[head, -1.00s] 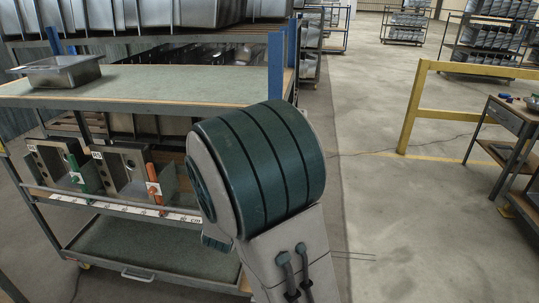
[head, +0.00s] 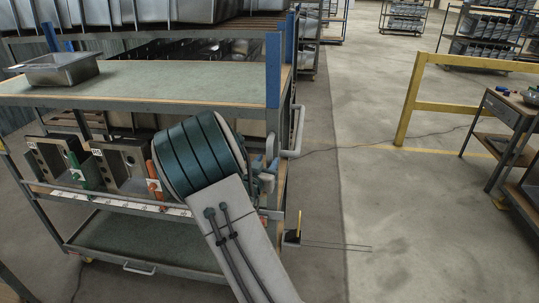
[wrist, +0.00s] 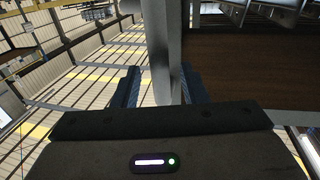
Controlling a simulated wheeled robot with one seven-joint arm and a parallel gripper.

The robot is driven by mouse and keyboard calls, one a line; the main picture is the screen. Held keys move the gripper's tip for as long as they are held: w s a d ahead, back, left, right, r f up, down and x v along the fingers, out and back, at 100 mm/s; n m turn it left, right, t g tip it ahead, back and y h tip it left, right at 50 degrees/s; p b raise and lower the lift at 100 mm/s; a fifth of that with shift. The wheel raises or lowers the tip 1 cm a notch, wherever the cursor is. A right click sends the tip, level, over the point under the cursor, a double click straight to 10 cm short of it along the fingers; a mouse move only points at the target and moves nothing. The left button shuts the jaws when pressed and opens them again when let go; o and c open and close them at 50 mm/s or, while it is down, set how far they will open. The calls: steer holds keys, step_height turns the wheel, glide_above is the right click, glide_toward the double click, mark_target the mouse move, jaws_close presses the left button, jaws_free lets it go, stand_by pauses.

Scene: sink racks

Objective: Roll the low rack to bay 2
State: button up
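A wheeled rack (head: 150,95) with green-lined shelves and blue corner posts stands at the left in the head view. I take it for the low rack. A grey tubular handle (head: 299,130) sticks out from its right end. My gripper is at that end, partly hidden by my arm in the head view. In the wrist view my gripper (wrist: 164,88) has its two blue fingers apart, with a grey bar (wrist: 167,40), apparently the handle, running between them. A gap shows at the left finger; contact at the right cannot be told. No bay 2 marking is readable.
A metal basin (head: 58,69) sits on the rack's top, and orange and green clamps (head: 154,180) on its middle shelf. A yellow rail (head: 412,105) and a workbench (head: 503,125) stand at the right. The concrete floor (head: 375,215) between is mostly clear, with a cable across it.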

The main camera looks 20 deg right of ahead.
mark_target(269, 160)
steer(key=shift+x, duration=1.6)
jaws_close()
steer(key=shift+s+f, duration=0.1)
